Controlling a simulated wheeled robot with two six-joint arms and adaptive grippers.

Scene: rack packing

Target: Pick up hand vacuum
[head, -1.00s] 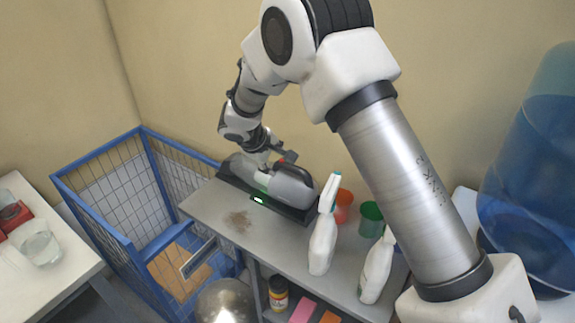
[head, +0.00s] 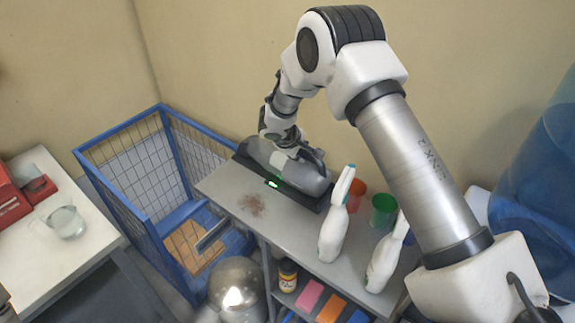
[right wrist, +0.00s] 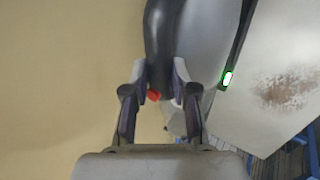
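The hand vacuum (head: 305,175), a grey body with a dark handle, lies in a black dock (head: 243,158) with a green light on the shelf top. My right gripper (head: 303,152) reaches down to its handle from behind. In the right wrist view the two fingers (right wrist: 160,76) stand on either side of the dark handle (right wrist: 160,38) and appear to press on it. A small red part shows between them. The vacuum rests in the dock. The finger pads' contact is partly hidden. My left gripper is not in view.
White spray bottles (head: 334,225) stand in front, with an orange cup (head: 356,192) and a green cup (head: 384,209) behind them. A blue wire cage (head: 130,205) stands left of the shelf (head: 222,190). A side table (head: 88,243) holds a clear beaker (head: 66,222).

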